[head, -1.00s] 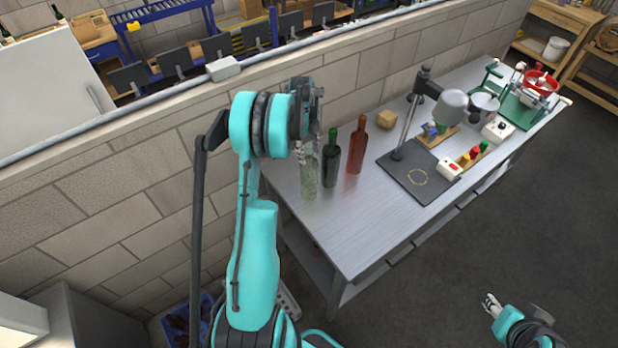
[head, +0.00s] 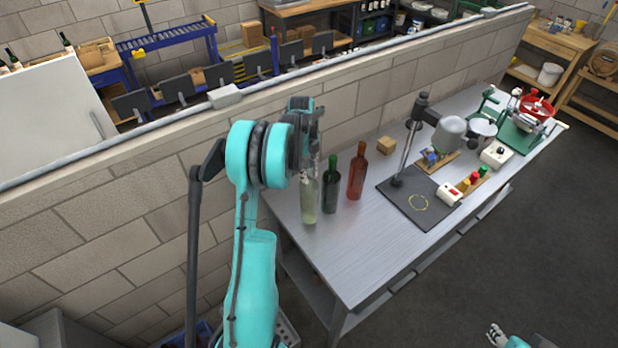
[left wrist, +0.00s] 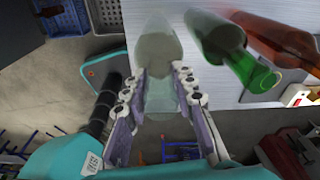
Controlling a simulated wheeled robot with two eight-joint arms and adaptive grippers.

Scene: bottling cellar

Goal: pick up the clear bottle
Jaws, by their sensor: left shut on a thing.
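The clear bottle (head: 309,204) is upright at the near left end of the grey metal table (head: 345,255). My left gripper (head: 309,170) is shut around its upper part from above, and its fingers hide most of the neck. The left wrist view shows the clear bottle (left wrist: 157,48) with its neck between the two fingers of my left gripper (left wrist: 160,80). I cannot tell whether its base touches the table. My right gripper (head: 497,335) is low at the bottom right, far from the bottle, and too small to read.
A dark green bottle (head: 331,190) stands close to the right of the clear one, with a red-brown bottle (head: 357,172) beyond. A black stand (head: 418,197), a wooden block (head: 386,145) and a green machine (head: 520,135) are farther along. A block wall (head: 120,230) runs behind the table.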

